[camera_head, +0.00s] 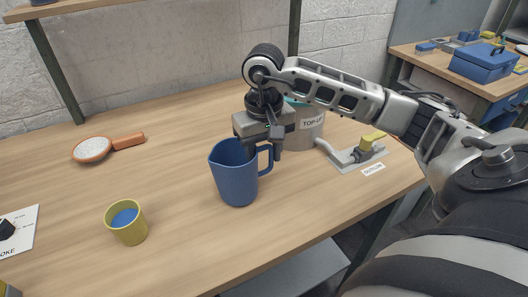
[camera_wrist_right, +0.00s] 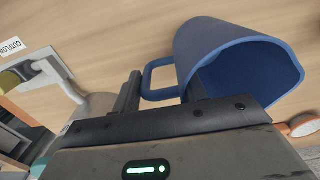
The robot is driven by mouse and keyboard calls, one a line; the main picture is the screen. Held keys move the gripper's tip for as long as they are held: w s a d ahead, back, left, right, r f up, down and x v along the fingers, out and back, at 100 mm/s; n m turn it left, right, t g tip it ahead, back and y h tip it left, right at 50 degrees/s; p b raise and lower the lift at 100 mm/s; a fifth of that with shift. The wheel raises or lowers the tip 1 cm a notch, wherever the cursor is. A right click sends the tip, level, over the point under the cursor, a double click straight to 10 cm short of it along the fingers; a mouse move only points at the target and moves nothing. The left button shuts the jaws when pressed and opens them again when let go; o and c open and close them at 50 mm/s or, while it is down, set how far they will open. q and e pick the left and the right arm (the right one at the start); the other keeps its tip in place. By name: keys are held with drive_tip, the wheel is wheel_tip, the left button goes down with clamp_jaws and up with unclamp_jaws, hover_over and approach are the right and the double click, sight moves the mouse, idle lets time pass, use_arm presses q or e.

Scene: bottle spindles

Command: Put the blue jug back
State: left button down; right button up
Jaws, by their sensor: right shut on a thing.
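The blue jug (camera_head: 234,178) is upright near the middle of the wooden table. I cannot tell whether its base touches the table. My right gripper (camera_head: 262,150) reaches down over it from above and is shut on it at the handle side. In the right wrist view, the jug (camera_wrist_right: 215,60) shows its open mouth. One finger of the gripper (camera_wrist_right: 162,90) is outside the handle and the other is over the rim, inside the jug. My left gripper is not in view.
A grey canister labelled TOP-UP (camera_head: 308,138) stands close behind the gripper. A grey outflow fixture with a yellow handle (camera_head: 355,157) is to the right. A yellow cup with blue contents (camera_head: 127,226) and an orange-handled pan of white grains (camera_head: 92,150) are left. Table between is clear.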

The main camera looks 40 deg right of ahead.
drive_tip(key=shift+f, duration=0.2)
drive_tip(key=shift+f, duration=0.1)
drive_tip(key=shift+f+b, duration=0.15)
drive_tip(key=shift+b, duration=0.15)
drive_tip(key=o, duration=1.3)
drive_tip(key=shift+c, duration=0.2)
